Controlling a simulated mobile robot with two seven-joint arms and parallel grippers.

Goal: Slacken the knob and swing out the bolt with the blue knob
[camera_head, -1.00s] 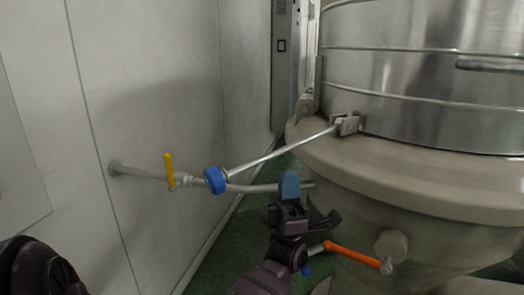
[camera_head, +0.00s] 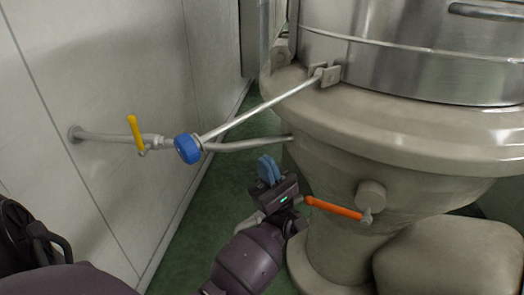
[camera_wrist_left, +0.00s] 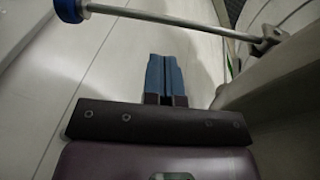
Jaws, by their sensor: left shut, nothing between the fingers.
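The bolt (camera_head: 260,107) is a long thin metal rod hinged at a bracket (camera_head: 325,75) on the vessel's rim. It points outward from the vessel, down and left towards the wall, with the blue knob (camera_head: 188,149) at its outer end. In the left wrist view the knob (camera_wrist_left: 70,8) is cut by the top edge, and the rod (camera_wrist_left: 180,19) runs right to the bracket (camera_wrist_left: 264,39). My left gripper (camera_head: 268,168) is shut and empty, with its blue fingers below the rod and right of the knob, apart from both. My right gripper is not in view.
A pipe (camera_head: 105,137) with a yellow lever valve (camera_head: 137,134) runs from the wall behind the knob. An orange lever (camera_head: 335,209) sticks out of the vessel (camera_head: 410,140) right of my left gripper. Green floor (camera_head: 195,235) lies open between wall and vessel.

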